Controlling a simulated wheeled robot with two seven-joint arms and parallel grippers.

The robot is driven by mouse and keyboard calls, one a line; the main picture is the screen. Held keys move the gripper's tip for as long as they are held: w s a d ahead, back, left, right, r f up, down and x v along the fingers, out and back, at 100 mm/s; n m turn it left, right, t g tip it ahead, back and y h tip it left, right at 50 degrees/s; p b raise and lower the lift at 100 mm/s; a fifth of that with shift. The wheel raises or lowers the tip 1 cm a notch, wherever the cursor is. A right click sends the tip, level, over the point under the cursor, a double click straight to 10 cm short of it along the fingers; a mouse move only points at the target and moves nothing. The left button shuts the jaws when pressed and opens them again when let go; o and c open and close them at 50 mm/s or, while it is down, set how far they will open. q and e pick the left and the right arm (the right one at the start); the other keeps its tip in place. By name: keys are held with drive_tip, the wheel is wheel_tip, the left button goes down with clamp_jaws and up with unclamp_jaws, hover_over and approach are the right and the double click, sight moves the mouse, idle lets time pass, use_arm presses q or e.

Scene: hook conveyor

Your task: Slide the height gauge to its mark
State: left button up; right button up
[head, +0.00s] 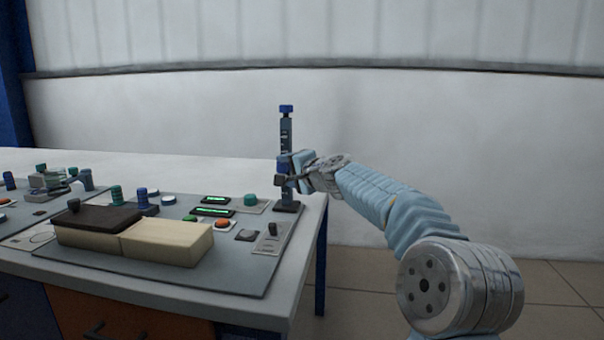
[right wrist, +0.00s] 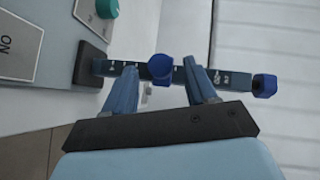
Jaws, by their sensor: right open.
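The height gauge (head: 286,128) is an upright dark post with a blue cap on a dark square base (head: 288,207), at the right end of the workbench. In the right wrist view the post (right wrist: 125,70) lies sideways, with marks along it, its base at left and its blue cap (right wrist: 265,85) at right. A blue slider (right wrist: 160,68) sits around mid-post. My right gripper (head: 284,168) is at the slider's height. In the right wrist view its two fingers (right wrist: 166,80) stand apart, one on each side of the slider, with gaps visible. My left gripper is not in view.
A grey panel (head: 150,262) on the bench (head: 120,158) carries several knobs, buttons and green displays (head: 213,211). A cream block with a dark top (head: 165,240) stands at its front. A white wall is behind; the floor right of the bench is clear.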

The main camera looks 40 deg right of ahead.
drive_tip(key=v, duration=1.2)
